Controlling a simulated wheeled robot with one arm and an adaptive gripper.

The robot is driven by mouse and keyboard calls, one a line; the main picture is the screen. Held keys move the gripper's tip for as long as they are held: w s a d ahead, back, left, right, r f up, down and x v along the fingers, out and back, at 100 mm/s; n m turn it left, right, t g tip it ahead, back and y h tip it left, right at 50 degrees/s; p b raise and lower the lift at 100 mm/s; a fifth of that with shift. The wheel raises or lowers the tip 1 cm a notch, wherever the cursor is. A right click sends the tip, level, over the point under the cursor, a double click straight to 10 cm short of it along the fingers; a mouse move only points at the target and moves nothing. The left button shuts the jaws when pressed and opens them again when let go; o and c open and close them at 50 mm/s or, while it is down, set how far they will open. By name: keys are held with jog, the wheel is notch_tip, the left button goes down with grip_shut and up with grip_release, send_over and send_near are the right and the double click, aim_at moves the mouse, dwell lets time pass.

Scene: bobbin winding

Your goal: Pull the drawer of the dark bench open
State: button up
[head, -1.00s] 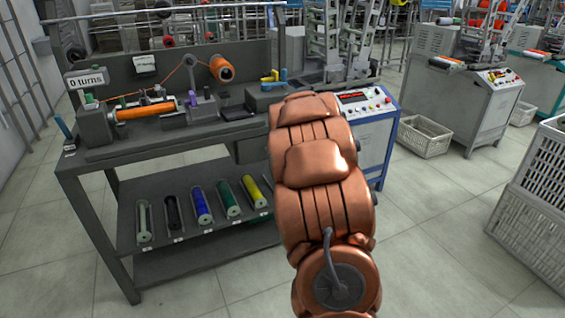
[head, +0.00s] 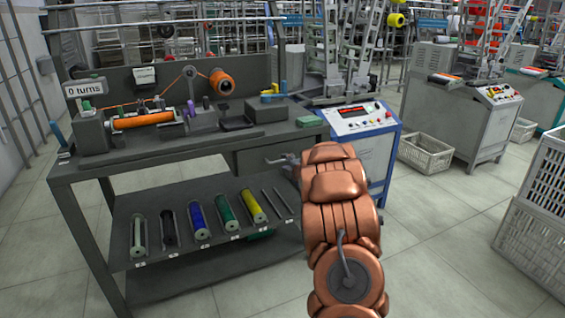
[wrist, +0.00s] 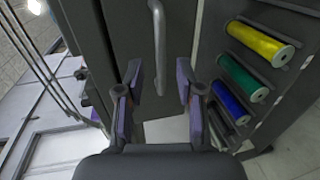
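The dark bench (head: 190,142) stands at the left in the head view. Its drawer (head: 250,163) hangs under the right end of the top and looks shut. The drawer's grey bar handle (head: 278,161) shows just left of my arm, and my gripper (head: 290,163) is close by it, partly hidden by the arm. In the wrist view, the handle (wrist: 159,45) runs upright in front of the drawer front (wrist: 128,28). My gripper (wrist: 158,80) is open, its purple-padded fingers either side of the handle's line. The handle's near end lies about between the fingertips; contact cannot be told.
Several coloured bobbins, such as a yellow one (head: 253,205), lie on the bench's lower shelf (head: 180,262). A blue-and-white control cabinet (head: 365,150) stands right of the drawer. A white crate (head: 425,153) sits beyond it.

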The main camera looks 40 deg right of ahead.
aim_at(282, 160)
jog(key=shift+x, duration=2.05)
jog(key=shift+c, duration=0.3)
grip_shut()
